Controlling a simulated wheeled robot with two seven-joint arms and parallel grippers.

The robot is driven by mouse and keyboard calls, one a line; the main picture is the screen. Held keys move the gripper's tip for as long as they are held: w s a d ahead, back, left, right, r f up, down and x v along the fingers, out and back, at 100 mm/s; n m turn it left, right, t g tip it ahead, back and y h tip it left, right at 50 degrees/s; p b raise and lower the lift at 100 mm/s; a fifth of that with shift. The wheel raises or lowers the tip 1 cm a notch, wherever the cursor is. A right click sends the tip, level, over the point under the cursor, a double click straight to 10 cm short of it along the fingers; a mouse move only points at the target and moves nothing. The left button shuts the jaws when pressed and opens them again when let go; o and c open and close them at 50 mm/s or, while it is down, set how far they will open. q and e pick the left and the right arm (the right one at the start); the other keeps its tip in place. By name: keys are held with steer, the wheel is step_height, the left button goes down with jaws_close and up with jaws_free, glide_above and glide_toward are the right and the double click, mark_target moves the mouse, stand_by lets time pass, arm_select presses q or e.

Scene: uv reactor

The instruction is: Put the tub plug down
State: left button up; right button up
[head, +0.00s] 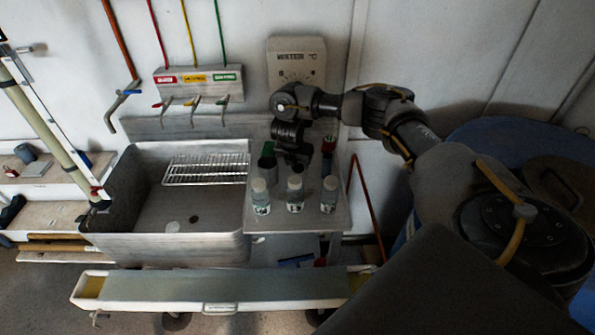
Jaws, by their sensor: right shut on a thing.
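My right gripper (291,158) points down over the grey side board of the sink, behind a row of clear bottles. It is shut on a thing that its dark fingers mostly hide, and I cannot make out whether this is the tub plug. The grey tub (150,240) is to the left of the gripper. On its floor lie a small pale disc (172,225) and a darker round spot (194,219) like a drain; I cannot tell whether the disc is a plug. My left gripper is not in view.
Clear bottles (261,197) stand at the board's front. A wire rack (206,169) spans the tub's back right. Taps (194,108) hang above. The tub's front is open.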

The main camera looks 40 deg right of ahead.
mark_target(297, 169)
step_height(297, 169, down, 3)
steer(key=shift+s+f+b, duration=0.15)
steer(key=shift+f+b, duration=0.05)
steer(key=shift+b, duration=0.5)
steer(key=shift+f, duration=0.35)
steer(key=shift+r, duration=0.1)
steer(key=o, duration=1)
steer(key=shift+c, duration=0.2)
